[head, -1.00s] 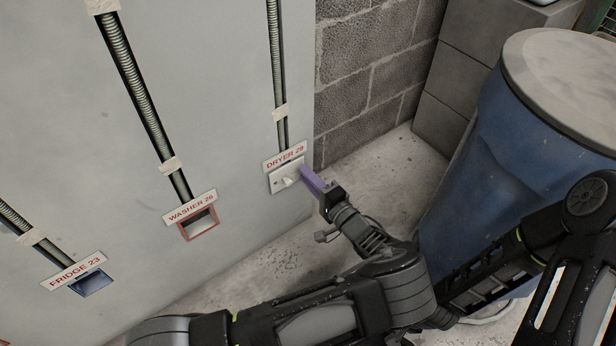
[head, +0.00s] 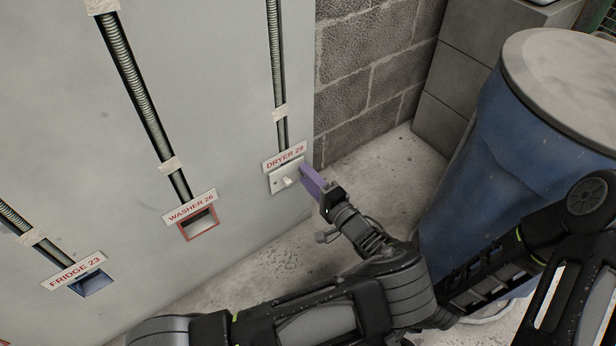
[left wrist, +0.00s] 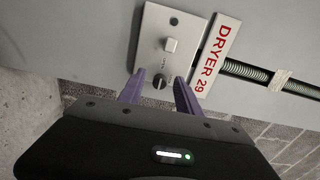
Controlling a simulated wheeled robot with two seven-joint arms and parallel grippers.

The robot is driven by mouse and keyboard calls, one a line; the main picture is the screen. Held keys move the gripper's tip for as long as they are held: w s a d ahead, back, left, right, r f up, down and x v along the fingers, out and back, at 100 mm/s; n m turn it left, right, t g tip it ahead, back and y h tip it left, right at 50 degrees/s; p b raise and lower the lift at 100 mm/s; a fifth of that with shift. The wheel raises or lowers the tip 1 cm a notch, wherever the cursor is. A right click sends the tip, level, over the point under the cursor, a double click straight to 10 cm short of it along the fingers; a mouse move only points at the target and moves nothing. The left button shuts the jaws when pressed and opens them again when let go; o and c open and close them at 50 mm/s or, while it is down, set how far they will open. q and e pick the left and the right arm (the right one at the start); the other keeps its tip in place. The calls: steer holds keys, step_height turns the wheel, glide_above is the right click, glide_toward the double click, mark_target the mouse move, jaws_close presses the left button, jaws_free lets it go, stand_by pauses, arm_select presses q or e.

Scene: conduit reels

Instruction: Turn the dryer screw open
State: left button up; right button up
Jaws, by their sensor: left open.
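The dryer plate (head: 277,182) is a light plate on the grey wall under the "DRYER 29" label (head: 284,158), with a pale switch (head: 288,181) sticking out. The left wrist view shows the plate (left wrist: 150,50) close up, with the pale toggle (left wrist: 170,45), a dark hole at one end and a dark screw (left wrist: 159,81) at the near end. My left gripper (head: 308,178) is open, its purple fingers pointing at the plate. In the left wrist view its fingertips (left wrist: 158,84) lie on either side of the screw. Whether they touch it cannot be told.
Left of the dryer plate are the washer opening (head: 200,227) with a red frame and the fridge opening (head: 92,283) with a blue one. A blue barrel (head: 480,160) stands at right. A block wall (head: 370,80) is behind; bare floor (head: 385,165) lies between.

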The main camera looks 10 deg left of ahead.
arm_select(q)
steer(key=p+v, duration=0.2)
steer(key=v, duration=0.5)
steer(key=shift+s+d, duration=0.2)
steer(key=shift+d, duration=0.1)
